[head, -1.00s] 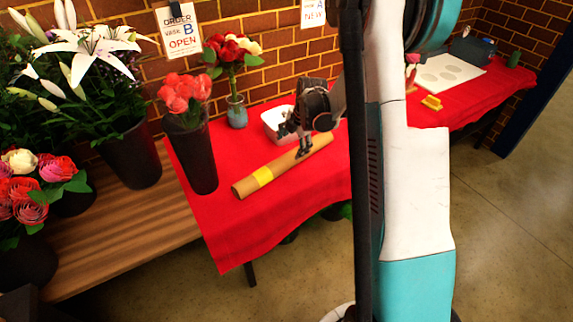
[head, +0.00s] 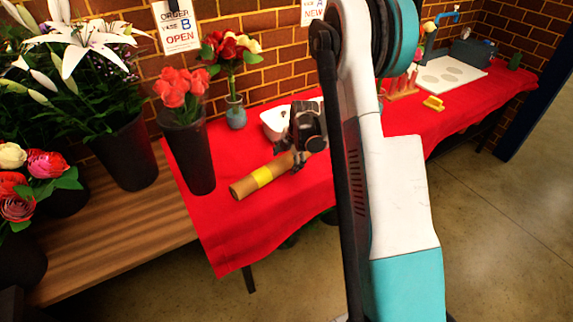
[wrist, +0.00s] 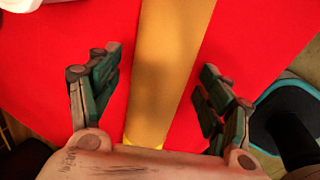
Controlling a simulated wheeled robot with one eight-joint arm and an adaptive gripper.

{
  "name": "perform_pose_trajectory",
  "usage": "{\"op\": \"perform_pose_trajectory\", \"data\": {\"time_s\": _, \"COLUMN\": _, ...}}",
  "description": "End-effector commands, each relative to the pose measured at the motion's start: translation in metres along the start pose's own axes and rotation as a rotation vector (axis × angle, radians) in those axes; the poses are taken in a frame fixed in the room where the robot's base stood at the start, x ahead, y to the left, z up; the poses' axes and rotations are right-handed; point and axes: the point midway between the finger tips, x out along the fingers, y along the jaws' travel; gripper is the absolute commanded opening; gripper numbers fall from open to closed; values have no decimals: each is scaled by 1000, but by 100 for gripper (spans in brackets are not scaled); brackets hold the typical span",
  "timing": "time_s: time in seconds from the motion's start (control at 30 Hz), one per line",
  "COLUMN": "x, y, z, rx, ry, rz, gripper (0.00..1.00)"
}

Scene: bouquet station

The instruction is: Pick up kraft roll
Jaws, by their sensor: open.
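The kraft roll (head: 243,188) is a brown tube with a yellow band, lying at a slant on the red tablecloth. My gripper (head: 298,160) is over its right part in the head view and hides that end. In the wrist view the kraft roll (wrist: 170,60) runs between the two fingers of my gripper (wrist: 160,85). The fingers are spread wide, with red cloth showing between each finger and the roll. The yellow band shows at the lower edge of the roll there.
A dark vase with coral flowers (head: 193,155) stands left of the roll. A small blue vase (head: 236,113) and a white tray (head: 275,122) are behind it. The red cloth (head: 225,235) is bare in front of the roll. A yellow object (head: 433,103) lies farther right.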

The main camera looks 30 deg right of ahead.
Motion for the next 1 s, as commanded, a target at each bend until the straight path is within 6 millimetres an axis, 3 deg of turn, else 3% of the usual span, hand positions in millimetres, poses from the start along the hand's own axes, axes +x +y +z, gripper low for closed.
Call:
{"op": "perform_pose_trajectory", "data": {"time_s": 0.1, "x": -1, "y": 0, "z": 0, "rx": 0, "ry": 0, "rz": 0, "gripper": 70}}
{"op": "perform_pose_trajectory", "data": {"time_s": 0.4, "x": -1, "y": 0, "z": 0, "rx": 0, "ry": 0, "rz": 0, "gripper": 2}}
{"op": "perform_pose_trajectory", "data": {"time_s": 0.77, "x": -9, "y": 3, "z": 0, "rx": 0, "ry": 0, "rz": 1, "gripper": 1}}
{"op": "perform_pose_trajectory", "data": {"time_s": 1.0, "x": -52, "y": 16, "z": 0, "rx": 0, "ry": 0, "rz": 1, "gripper": 1}}
